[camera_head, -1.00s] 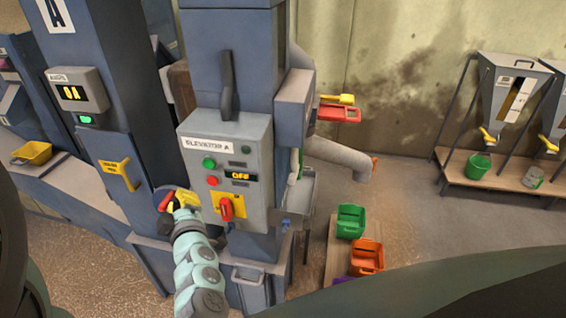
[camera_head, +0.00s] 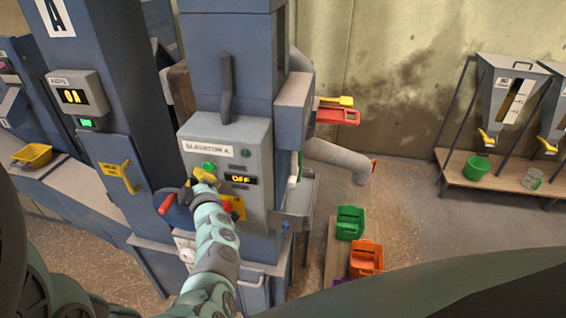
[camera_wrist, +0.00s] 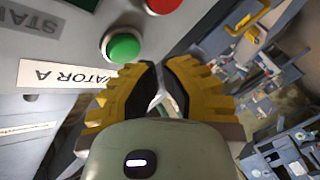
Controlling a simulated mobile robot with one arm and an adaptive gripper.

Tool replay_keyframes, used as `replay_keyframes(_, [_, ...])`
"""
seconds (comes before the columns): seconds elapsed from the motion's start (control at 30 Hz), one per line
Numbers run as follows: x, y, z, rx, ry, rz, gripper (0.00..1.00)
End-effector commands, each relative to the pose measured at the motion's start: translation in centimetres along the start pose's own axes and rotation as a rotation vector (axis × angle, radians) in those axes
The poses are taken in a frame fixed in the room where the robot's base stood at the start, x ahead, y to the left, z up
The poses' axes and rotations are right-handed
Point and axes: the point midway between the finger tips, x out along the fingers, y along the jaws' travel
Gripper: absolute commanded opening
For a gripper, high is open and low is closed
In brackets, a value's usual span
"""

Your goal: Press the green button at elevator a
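The grey control box labelled ELEVATOR A (camera_head: 215,149) is on the blue elevator column. Its green button (camera_head: 209,166) sits just below the label, partly hidden by my gripper in the head view. In the wrist view the green button (camera_wrist: 123,47) is fully in sight, beside the upside-down label. My gripper (camera_head: 200,177) is in front of the box, close below the button. In the wrist view its yellow fingertips (camera_wrist: 161,66) are close together with nothing held, right of and below the green button. I cannot see any contact with the button.
A red button (camera_wrist: 162,4) is close to the green one. The display (camera_head: 241,180) reads OFF. A red-handled crank (camera_head: 167,204) is left of my arm.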

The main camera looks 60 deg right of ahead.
Motion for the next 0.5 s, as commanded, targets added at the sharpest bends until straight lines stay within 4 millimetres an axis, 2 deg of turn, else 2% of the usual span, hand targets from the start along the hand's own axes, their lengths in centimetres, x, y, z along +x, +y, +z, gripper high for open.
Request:
replay_keyframes(0.17, [0.01,-0.08,-0.06,0.001,0.001,-0.002,0.00])
replay_keyframes(0.2, [0.00,-0.09,-0.06,0.001,0.001,-0.002,0.08])
replay_keyframes(0.3, [0.00,-0.10,-0.06,0.001,0.001,-0.002,0.00])
replay_keyframes(0.5, [-0.01,-0.11,-0.04,0.001,0.000,-0.002,0.00])
